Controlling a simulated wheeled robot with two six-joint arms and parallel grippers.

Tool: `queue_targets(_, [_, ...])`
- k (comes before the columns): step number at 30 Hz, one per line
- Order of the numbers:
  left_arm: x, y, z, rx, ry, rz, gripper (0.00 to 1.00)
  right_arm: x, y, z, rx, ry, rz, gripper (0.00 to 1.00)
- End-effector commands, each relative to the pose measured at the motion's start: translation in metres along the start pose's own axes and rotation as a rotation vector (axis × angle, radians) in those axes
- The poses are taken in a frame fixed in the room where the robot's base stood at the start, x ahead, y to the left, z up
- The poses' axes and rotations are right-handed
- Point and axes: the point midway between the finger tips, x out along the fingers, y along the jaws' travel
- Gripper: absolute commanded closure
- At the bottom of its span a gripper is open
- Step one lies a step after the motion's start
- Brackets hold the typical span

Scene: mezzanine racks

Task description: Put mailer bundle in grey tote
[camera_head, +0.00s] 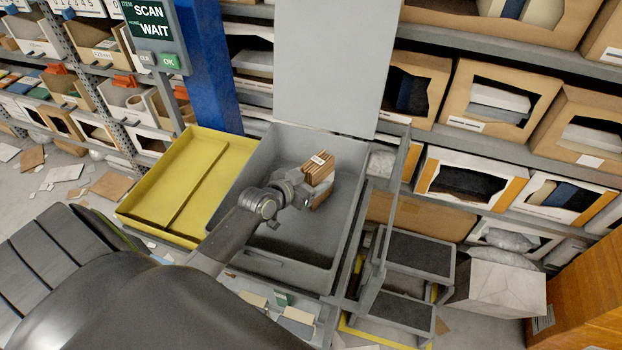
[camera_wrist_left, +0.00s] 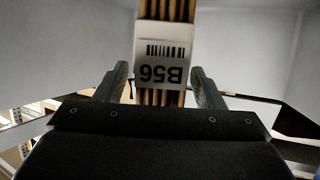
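The mailer bundle (camera_head: 321,168) is a stack of brown folded mailers with a white label, and it stands on edge, slightly tilted, inside the outline of the grey tote (camera_head: 232,187). Whether it rests on the tote floor is hard to tell. My left gripper (camera_head: 303,190) is in the tote at the bundle's near side. In the left wrist view, the bundle (camera_wrist_left: 164,97) with its B56 label lies between the two fingers (camera_wrist_left: 160,85). A narrow gap shows on each side, so the gripper looks open around it. My right gripper is not in view.
A yellow tray (camera_head: 165,205) adjoins the tote on the left. A grey panel (camera_head: 335,65) rises behind it. A step stool (camera_head: 405,265) stands to the right. Racks with open cartons (camera_head: 500,100) line the back. Litter covers the floor at left.

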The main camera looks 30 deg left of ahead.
Motion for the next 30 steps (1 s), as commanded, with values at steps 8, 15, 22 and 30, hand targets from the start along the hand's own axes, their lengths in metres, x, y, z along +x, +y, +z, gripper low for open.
queue_targets(8, [-0.001,0.002,0.009,-0.013,-0.016,0.0,0.38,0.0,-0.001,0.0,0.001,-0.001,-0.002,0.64])
queue_targets(15, [-0.017,0.001,-0.001,-0.007,-0.014,-0.001,0.38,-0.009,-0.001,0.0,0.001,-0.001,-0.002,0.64])
queue_targets(22, [-0.054,0.0,-0.004,-0.004,-0.01,-0.001,0.38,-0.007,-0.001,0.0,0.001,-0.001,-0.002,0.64])
queue_targets(30, [-0.078,0.0,-0.006,-0.005,-0.007,0.0,0.38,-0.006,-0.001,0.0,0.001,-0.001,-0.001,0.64])
